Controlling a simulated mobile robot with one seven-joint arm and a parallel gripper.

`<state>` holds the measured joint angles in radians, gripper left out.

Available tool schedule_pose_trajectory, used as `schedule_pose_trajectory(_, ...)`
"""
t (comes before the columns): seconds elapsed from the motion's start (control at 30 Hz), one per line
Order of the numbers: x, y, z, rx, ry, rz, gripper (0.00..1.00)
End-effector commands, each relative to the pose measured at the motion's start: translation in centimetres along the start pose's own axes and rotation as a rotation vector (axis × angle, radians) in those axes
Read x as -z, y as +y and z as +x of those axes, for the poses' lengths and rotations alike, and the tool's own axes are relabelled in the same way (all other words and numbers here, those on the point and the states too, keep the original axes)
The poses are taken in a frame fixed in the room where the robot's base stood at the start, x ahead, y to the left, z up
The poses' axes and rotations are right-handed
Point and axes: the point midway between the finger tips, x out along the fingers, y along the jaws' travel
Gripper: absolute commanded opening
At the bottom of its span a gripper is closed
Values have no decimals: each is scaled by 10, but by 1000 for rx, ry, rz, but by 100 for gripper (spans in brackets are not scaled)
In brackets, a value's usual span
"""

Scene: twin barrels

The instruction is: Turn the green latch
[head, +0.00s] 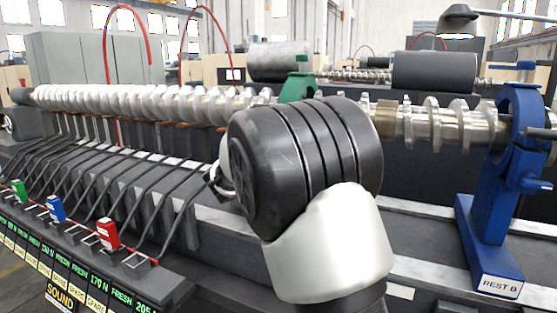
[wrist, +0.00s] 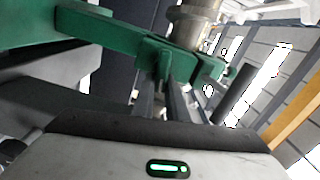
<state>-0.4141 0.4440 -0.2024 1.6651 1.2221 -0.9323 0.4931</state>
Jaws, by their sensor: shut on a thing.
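The green latch shows in the wrist view as a small green tab (wrist: 155,50) beside a long green arm (wrist: 50,24) of a rest. My gripper (wrist: 164,82) reaches up to this tab with its dark fingers and is shut on it. The exact contact is partly hidden by the fingers. In the head view the green rest (head: 298,87) peeks out above my dark arm link, beside the shiny screw. My gripper and the latch are hidden there behind my arm.
A long metal screw (head: 150,103) runs across the scene. A blue rest labelled REST B (head: 490,210) stands at the right. Colored switches (head: 107,234) and a lettered panel (head: 85,270) are at the lower left. Dark cylinders (head: 434,72) stand behind.

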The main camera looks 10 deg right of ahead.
Motion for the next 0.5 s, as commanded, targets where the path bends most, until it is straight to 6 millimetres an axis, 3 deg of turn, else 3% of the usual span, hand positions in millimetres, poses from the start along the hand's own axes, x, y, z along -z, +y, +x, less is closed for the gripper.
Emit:
schedule_pose_trajectory(0.03, -2, 6, 0, -1, -2, 31, 0)
schedule_pose_trajectory(0.5, -2, 6, 0, -2, -2, 194, 0)
